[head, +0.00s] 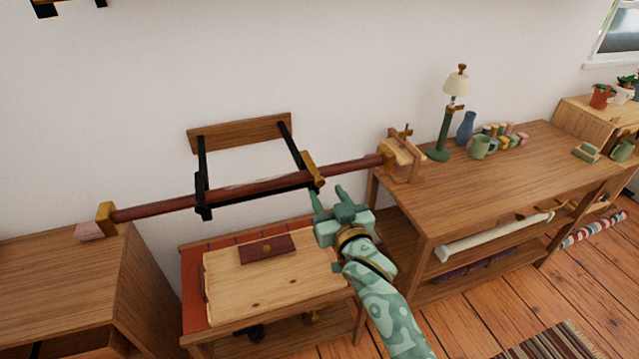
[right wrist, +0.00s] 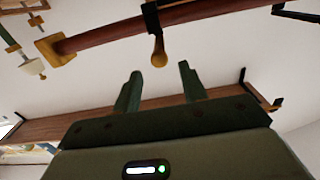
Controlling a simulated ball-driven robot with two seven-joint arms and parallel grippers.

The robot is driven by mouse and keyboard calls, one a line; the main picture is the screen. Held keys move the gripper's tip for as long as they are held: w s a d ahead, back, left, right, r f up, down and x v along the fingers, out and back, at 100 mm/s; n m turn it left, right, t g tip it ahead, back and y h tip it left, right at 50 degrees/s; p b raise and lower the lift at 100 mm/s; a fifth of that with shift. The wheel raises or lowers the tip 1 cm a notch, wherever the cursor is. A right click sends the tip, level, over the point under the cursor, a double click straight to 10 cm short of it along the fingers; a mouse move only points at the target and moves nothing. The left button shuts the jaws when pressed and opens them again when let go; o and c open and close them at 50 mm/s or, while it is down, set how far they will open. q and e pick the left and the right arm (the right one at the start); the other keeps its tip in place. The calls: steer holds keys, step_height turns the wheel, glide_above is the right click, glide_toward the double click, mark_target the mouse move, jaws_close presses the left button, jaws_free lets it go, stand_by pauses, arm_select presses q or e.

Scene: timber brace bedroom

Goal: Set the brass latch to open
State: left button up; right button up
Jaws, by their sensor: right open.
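The brass latch (head: 312,170) sits at the right end of a black wall bracket (head: 203,180), where a dark red-brown bar (head: 240,188) lies across it. In the head view it is a short tilted brass piece. In the right wrist view its rounded brass knob (right wrist: 159,52) shows beyond the fingertips, roughly in line with the gap between them. My right gripper (head: 327,194) is open and empty, just below and right of the latch. Its two green fingers also show in the right wrist view (right wrist: 160,85), apart from the knob. My left gripper is not in view.
The bar has brass end blocks; the right one (head: 387,155) is beside a wooden stand (head: 405,160) on the right table (head: 500,172). A wooden wall board (head: 240,132) backs the bracket. A low table (head: 230,290) with a dark-red box (head: 267,248) stands below.

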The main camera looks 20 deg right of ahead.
mark_target(321, 183)
steer(key=w+b, duration=0.1)
steer(key=w, duration=0.5)
steer(key=shift+a, duration=0.1)
